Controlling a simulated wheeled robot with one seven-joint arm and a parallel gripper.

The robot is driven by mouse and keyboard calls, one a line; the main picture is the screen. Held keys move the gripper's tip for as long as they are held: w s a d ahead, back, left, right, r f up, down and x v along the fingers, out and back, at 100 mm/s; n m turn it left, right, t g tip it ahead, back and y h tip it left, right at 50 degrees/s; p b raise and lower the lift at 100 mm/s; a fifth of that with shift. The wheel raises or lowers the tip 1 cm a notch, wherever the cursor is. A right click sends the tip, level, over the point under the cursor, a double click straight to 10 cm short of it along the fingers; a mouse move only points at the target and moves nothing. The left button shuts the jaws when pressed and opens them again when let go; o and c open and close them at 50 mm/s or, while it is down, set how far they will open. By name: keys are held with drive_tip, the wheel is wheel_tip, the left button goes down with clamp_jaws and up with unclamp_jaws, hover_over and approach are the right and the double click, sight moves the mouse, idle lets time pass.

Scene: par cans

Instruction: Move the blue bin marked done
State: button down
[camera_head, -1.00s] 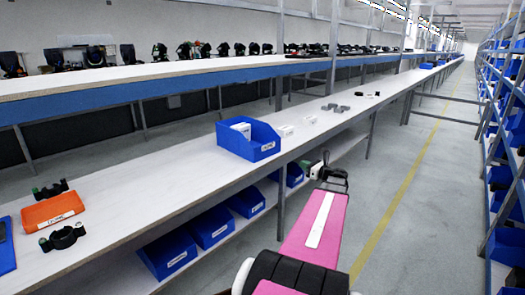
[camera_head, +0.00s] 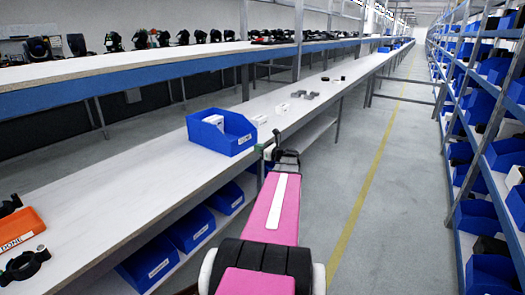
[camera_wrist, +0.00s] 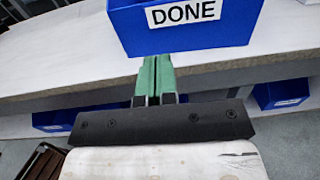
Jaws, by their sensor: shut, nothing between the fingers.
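The blue bin marked DONE (camera_head: 222,132) stands on the white workbench near its front edge, with white boxes inside. In the wrist view the bin (camera_wrist: 185,38) fills the top, its DONE label facing me and its upper part cut off. My gripper (camera_wrist: 154,58) has green fingers pressed together with nothing between them. The fingertips are just below and in front of the bin's lower front edge; I cannot tell if they touch it. In the head view my gripper (camera_head: 266,150) is right of the bin, beside the bench edge.
White boxes (camera_head: 259,119) and grey parts lie on the bench behind the bin. An orange bin (camera_head: 18,230) and black clamps are at left. Blue bins (camera_head: 188,228) sit on the shelf below. A rack of blue bins (camera_head: 490,210) stands right. The aisle floor between is clear.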

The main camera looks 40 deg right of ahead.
sight(241, 142)
drive_tip(key=x, duration=0.8)
drive_tip(key=shift+w+a, duration=0.15)
drive_tip(key=shift+w, duration=0.2)
drive_tip(key=x, duration=1.7)
drive_tip(key=shift+w+a, duration=0.15)
drive_tip(key=shift+w, duration=0.35)
